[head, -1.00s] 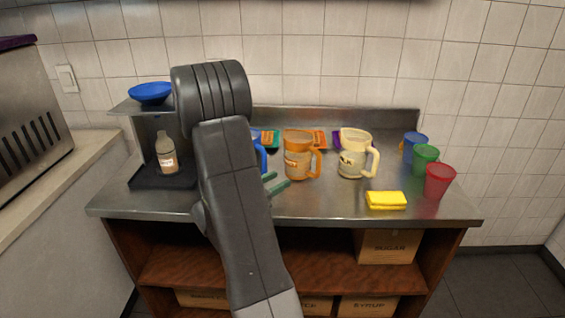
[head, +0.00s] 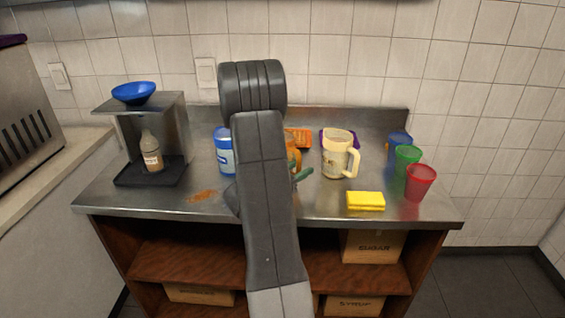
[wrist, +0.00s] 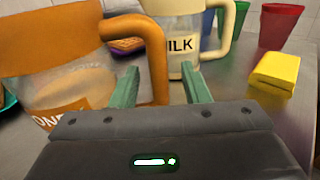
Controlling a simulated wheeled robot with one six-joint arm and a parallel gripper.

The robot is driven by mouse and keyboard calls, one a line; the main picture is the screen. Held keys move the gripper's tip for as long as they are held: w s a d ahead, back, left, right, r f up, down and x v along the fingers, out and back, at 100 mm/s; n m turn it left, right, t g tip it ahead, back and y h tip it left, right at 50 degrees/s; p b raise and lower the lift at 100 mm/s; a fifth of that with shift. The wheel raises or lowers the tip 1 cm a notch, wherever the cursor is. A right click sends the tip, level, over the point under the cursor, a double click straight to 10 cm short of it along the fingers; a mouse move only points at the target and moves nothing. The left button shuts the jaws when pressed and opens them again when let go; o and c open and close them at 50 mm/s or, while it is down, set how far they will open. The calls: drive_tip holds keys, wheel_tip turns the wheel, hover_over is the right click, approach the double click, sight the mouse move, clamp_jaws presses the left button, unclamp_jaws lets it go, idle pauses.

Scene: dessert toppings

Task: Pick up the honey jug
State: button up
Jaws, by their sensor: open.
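In the head view my arm hides most of the jug (head: 294,158). My gripper (wrist: 160,72) is open and empty, with green fingers. The left finger overlaps the honey jug's handle in the picture, and the handle's outer side appears between the fingers. I cannot tell whether they touch. In the head view a green fingertip of my gripper (head: 303,174) shows just right of my arm. The cream milk jug (head: 336,158) stands right of the honey jug.
Red (head: 420,182), green (head: 405,168) and blue (head: 399,143) cups stand at the right. A blue jug (head: 225,152) is left of my arm. A dispenser stand (head: 184,130) with a bottle (head: 151,151) is at the left.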

clamp_jaws()
drive_tip(key=shift+r, duration=0.15)
idle(1.1)
